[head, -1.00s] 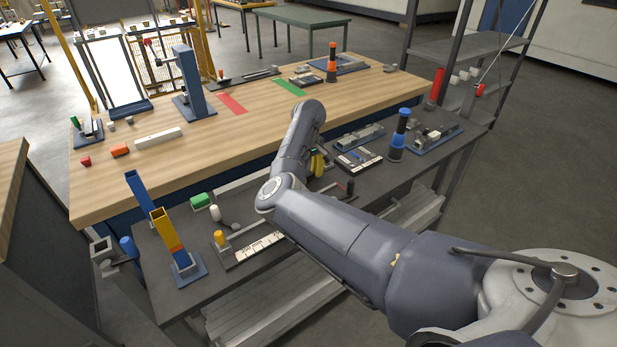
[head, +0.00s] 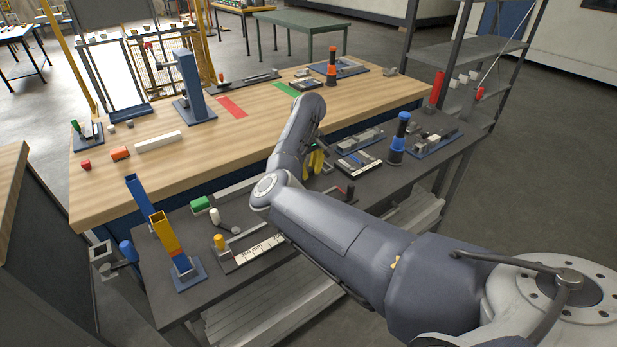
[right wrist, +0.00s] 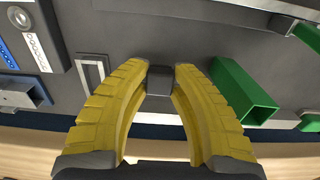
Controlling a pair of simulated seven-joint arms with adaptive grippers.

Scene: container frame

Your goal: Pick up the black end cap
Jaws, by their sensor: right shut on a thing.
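The black end cap (right wrist: 160,80) is a small dark block between the tips of my right gripper's yellow ribbed fingers in the right wrist view. My right gripper (right wrist: 160,78) is shut on it, with one finger on each side. In the head view my right gripper (head: 315,162) is at the dark bench, partly hidden by my own arm, and the cap cannot be made out there. I cannot tell whether the cap touches the bench surface. My left gripper is not in view.
A green square tube (right wrist: 243,92) lies just right of the fingers in the right wrist view. A grey rectangular frame (right wrist: 92,76) lies to the left. In the head view a blue-topped black post (head: 399,138) stands right of the gripper. The wooden table (head: 200,140) is behind.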

